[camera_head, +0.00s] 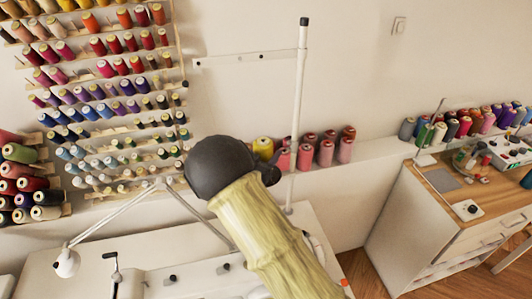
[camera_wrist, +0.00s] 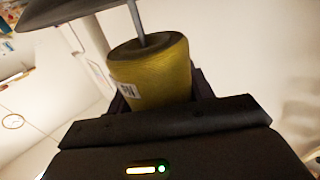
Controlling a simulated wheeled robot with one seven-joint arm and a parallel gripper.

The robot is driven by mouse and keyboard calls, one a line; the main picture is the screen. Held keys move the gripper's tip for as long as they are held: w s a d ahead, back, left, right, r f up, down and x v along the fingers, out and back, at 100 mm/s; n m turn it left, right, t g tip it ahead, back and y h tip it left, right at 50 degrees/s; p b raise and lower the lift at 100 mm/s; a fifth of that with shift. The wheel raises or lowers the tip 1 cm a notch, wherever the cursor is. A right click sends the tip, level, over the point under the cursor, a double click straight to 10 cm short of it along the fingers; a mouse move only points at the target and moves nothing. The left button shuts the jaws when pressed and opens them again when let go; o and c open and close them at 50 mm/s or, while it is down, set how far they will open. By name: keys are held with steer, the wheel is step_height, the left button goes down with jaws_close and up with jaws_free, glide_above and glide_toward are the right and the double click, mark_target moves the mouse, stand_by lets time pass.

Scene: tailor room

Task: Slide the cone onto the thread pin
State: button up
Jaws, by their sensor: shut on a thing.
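In the wrist view, a yellow thread cone (camera_wrist: 152,75) with a white label stands between the jaws of my gripper (camera_wrist: 155,105), which is shut on it. A thin grey pin (camera_wrist: 136,20) meets the cone's end face near its centre. I cannot tell how far it goes into the hole. A dark, broad plate (camera_wrist: 65,10) lies at the pin's other end, apart from the cone. In the head view my arm hides the gripper. A yellow cone (camera_head: 263,146) shows just past the arm, but I cannot tell whether it is the held one.
A white upright pole (camera_head: 299,110) with a crossbar rises beside my arm from the white table (camera_head: 80,275). A white lamp (camera_head: 67,262) stands at left. Thread racks (camera_head: 110,75) cover the wall, and pink cones (camera_head: 326,152) line the ledge. A wooden-topped cabinet (camera_head: 440,178) is at right.

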mark_target(266, 137)
steer(key=shift+f+b, duration=0.4)
steer(key=shift+f, duration=0.25)
steer(key=shift+f+b, duration=0.3)
steer(key=shift+f, duration=0.15)
steer(key=o, duration=1.1)
steer(key=shift+o, duration=0.2)
steer(key=shift+r, duration=0.15)
step_height(266, 137, up, 10)
steer(key=shift+f+b, duration=0.1)
steer(key=shift+b, duration=0.5)
